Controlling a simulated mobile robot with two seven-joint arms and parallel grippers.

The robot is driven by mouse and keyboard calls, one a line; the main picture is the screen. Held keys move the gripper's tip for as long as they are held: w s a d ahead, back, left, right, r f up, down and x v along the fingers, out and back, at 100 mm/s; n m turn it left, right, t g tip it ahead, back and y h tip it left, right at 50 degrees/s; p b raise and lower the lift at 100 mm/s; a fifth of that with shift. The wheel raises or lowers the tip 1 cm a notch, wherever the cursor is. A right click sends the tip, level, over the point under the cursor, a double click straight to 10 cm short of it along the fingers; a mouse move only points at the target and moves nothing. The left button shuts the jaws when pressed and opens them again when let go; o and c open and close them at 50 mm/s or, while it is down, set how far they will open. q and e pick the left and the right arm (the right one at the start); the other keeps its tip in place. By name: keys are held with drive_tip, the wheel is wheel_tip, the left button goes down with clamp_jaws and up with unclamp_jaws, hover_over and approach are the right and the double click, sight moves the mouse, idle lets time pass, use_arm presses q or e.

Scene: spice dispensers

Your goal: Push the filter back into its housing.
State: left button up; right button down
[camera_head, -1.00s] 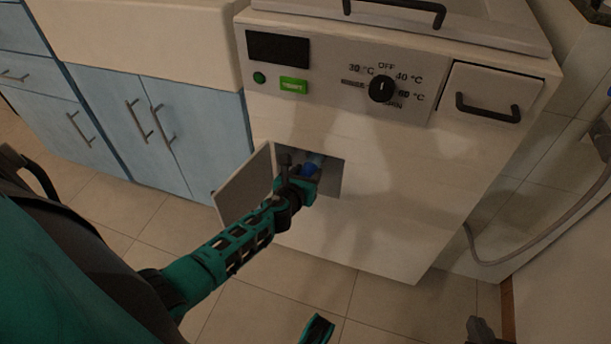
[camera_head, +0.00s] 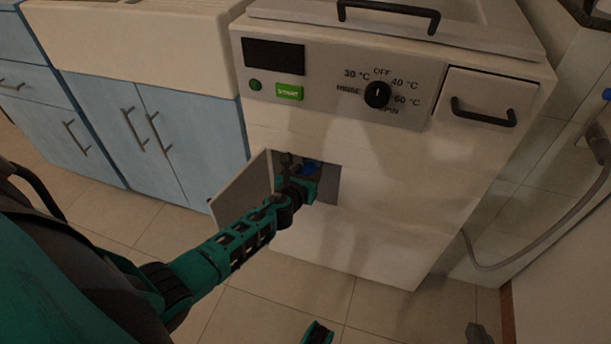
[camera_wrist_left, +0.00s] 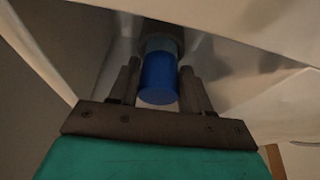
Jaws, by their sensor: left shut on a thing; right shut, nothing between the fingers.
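The blue filter (camera_head: 310,168) sits in the square opening low on the front of the white washing machine, which is its housing (camera_head: 332,187). In the left wrist view the filter (camera_wrist_left: 158,78) is a blue cylinder with a paler part behind it, reaching into the dark recess. My left gripper (camera_head: 300,174) is at the opening and shut on the filter, with one finger on each side. How deep the filter sits is hard to tell. My right gripper (camera_head: 478,333) shows only as a dark tip at the bottom edge, shut and empty, away from the machine.
The small flap door (camera_head: 241,189) stands open to the left of the opening, close beside my left wrist. Blue cabinets (camera_head: 160,130) stand further left. A grey hose (camera_head: 545,235) hangs at the right. The tiled floor in front is clear.

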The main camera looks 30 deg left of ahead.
use_arm(q)
drive_tip(key=shift+w+a, duration=0.2)
drive_tip(key=shift+w, duration=0.65)
use_arm(e)
drive_tip(key=shift+f, duration=0.2)
use_arm(q)
drive_tip(key=o, duration=1.1)
drive_tip(key=shift+o, duration=0.2)
drive_tip(key=p+v, duration=0.3)
drive_tip(key=v, duration=0.3)
drive_tip(key=shift+r, duration=0.15)
drive_tip(key=p+v, duration=0.2)
drive_tip(key=v, duration=0.5)
use_arm(e)
drive_tip(key=r, duration=0.1)
drive_tip(key=d+r, duration=0.1)
drive_tip(key=r, duration=0.1)
drive_tip(key=shift+s+d, duration=0.15)
drive_tip(key=shift+s, duration=0.1)
